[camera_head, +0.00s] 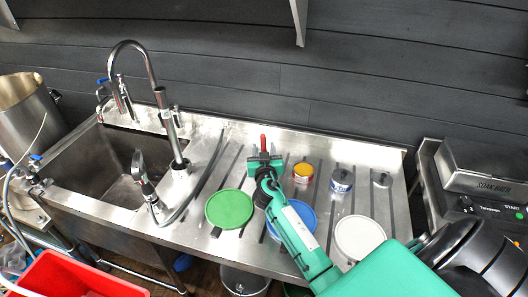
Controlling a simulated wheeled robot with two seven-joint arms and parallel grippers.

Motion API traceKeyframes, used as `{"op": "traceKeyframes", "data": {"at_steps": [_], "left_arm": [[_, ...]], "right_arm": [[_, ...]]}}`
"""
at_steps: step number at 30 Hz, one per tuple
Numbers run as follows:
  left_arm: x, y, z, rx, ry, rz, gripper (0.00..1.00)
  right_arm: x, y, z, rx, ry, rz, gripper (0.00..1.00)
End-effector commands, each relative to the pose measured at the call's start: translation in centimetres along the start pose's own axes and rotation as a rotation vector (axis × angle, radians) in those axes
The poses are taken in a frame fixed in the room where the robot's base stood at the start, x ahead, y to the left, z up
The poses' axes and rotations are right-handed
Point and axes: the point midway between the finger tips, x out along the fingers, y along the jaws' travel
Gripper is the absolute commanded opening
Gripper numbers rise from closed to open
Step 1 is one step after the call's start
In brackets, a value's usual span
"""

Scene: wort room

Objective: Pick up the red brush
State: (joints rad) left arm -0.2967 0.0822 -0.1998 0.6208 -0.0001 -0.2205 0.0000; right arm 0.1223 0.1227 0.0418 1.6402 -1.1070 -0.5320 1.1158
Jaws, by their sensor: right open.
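A thin red upright piece, which looks like the red brush (263,143), shows at the back of the steel drainboard. Its lower part is hidden behind my right gripper. My right gripper (264,163) is open, at the end of the green arm that comes in from the lower right. It is just in front of the red piece in the picture. I cannot tell whether the red piece is between the fingers or behind them. My left gripper is not in view.
The slotted drainboard (232,167) holds a green disc (229,209), a blue disc (308,222), a white disc (359,238) and small cans (303,173). A sink (100,165) with a tall faucet (157,95) is left. A dark wall stands behind.

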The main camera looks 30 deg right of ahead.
Motion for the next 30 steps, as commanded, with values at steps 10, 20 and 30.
{"op": "traceKeyframes", "data": {"at_steps": [10, 20, 30], "left_arm": [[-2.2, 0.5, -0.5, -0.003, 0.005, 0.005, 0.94], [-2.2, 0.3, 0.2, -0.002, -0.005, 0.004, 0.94], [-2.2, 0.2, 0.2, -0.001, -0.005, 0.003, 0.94]], "right_arm": [[4.1, 0.0, -0.3, -0.001, 0.000, 0.001, 0.44], [4.8, 0.0, -0.2, 0.000, 0.000, 0.000, 0.44], [4.8, 0.0, -0.2, 0.000, 0.000, 0.000, 0.00]]}}
